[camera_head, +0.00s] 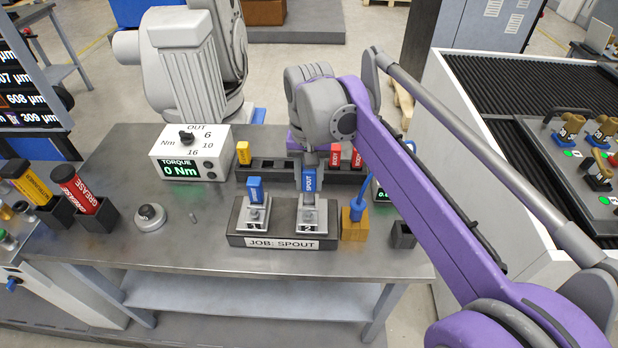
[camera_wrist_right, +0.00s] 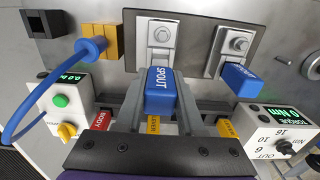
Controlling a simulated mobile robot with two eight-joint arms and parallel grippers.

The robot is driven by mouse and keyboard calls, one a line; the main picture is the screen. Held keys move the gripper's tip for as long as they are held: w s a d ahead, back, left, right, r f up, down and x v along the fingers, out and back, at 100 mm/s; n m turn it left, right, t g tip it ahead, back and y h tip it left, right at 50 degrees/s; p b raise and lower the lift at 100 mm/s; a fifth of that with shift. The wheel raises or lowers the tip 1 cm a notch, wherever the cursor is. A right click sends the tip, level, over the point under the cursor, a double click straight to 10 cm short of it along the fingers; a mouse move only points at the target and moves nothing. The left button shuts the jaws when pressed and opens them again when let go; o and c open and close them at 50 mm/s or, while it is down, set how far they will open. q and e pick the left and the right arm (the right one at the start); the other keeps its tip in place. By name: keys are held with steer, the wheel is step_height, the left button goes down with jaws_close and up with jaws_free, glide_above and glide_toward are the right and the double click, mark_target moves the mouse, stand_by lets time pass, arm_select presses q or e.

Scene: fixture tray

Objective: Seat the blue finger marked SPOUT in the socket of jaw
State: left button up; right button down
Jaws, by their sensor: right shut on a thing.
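The blue finger marked SPOUT (camera_head: 309,180) is upright, gripped by my right gripper (camera_head: 310,160). It is at the back end of jaw 2 (camera_head: 308,217), at its socket. Whether its foot is in the socket or just above it I cannot tell. In the wrist view the SPOUT finger (camera_wrist_right: 161,92) lies between the gripper's fingers (camera_wrist_right: 160,108), against the far jaw block (camera_wrist_right: 158,38); the socket is hidden behind it. Jaw 1 (camera_head: 254,217) carries another blue finger (camera_head: 255,190). Both jaws are on a dark base labelled JOB: SPOUT (camera_head: 281,243). My left gripper is not in view.
A rack (camera_head: 275,165) behind the jaws holds yellow and red fingers (camera_head: 243,153). The torque box (camera_head: 190,153) stands left. A yellow block (camera_head: 354,226) with a blue cabled plug (camera_head: 357,208) is close right of jaw 2. The bench front left (camera_head: 150,255) is clear.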

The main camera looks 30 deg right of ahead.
mark_target(309, 199)
steer(key=shift+f+b, duration=1.1)
steer(key=shift+f, duration=1.05)
steer(key=shift+c, duration=2.2)
jaws_free()
steer(key=shift+r, duration=0.1)
step_height(309, 199, up, 11)
steer(key=shift+f+p, duration=0.1)
steer(key=shift+p, duration=0.6)
steer(key=s+a+f+n+t+p, duration=0.1)
steer(key=s+a+f+n, duration=0.1)
steer(key=s+f, duration=0.3)
steer(key=s+a+f+n+t+p, duration=0.2)
steer(key=s+f, duration=0.3)
steer(key=f, duration=0.2)
steer(key=s+a+f+n+t+p, duration=0.1)
steer(key=s+a+f+n+t, duration=0.1)
steer(key=s+f, duration=0.3)
steer(key=shift+s+a+f+p, duration=0.1)
steer(key=shift+a+f+p, duration=0.1)
steer(key=shift+f, duration=0.25)
steer(key=shift+s+a+f+p, duration=0.1)
steer(key=shift+a+f+p, duration=0.1)
steer(key=shift+f, duration=0.25)
